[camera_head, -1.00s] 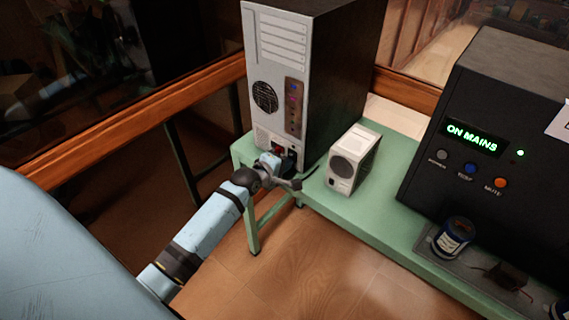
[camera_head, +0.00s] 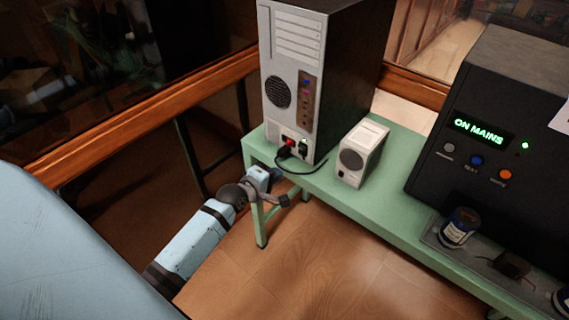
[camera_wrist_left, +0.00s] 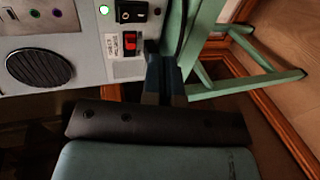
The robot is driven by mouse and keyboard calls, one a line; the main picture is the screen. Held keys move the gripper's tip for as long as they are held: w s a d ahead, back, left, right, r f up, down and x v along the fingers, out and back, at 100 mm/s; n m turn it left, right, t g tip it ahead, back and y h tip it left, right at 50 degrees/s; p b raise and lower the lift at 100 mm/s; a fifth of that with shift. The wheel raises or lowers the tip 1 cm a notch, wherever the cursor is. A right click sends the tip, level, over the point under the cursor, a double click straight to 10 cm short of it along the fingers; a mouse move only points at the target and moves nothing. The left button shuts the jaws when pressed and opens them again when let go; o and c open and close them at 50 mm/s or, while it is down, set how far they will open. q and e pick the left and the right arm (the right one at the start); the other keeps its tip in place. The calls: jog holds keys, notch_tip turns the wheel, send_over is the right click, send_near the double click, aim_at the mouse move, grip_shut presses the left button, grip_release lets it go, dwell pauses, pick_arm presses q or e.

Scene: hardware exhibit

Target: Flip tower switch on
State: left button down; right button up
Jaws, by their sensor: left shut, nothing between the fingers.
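The computer tower (camera_head: 312,110) stands on the green bench with its grey back panel facing me. Low on that panel is a red rocker switch (camera_head: 288,142), also in the left wrist view (camera_wrist_left: 130,43). A small green light glows in the wrist view (camera_wrist_left: 104,10), beside a black rocker or socket (camera_wrist_left: 131,11). A black plug and cable (camera_head: 284,153) sit just below the red switch. My left gripper (camera_head: 275,176) is below and in front of the panel, apart from it. Its fingers (camera_wrist_left: 166,75) are shut and empty. My right gripper is not in view.
A small white unit (camera_head: 357,152) stands right of the tower on the green bench (camera_head: 375,205). A black cabinet (camera_head: 490,130) reading "ON MAINS" and a dark blue can (camera_head: 460,227) are farther right. A wooden rail (camera_head: 130,120) runs behind. Floor in front is open.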

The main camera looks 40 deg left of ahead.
pick_arm(q)
jog(key=v, duration=0.2)
jog(key=f+v, duration=0.1)
jog(key=v, duration=0.1)
jog(key=shift+s, duration=0.1)
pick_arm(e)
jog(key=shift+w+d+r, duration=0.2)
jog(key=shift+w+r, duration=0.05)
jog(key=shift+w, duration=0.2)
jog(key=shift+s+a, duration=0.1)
pick_arm(q)
jog(key=s+d+r+m+g+h+p, duration=0.1)
jog(key=s+d+m+g+h+p, duration=0.1)
jog(key=s+d+m+p, duration=0.9)
jog(key=s+d+m+g, duration=0.1)
jog(key=s+d+m, duration=0.5)
jog(key=m, duration=0.3)
jog(key=shift+r+g+p, duration=0.3)
jog(key=shift+r+p, duration=0.1)
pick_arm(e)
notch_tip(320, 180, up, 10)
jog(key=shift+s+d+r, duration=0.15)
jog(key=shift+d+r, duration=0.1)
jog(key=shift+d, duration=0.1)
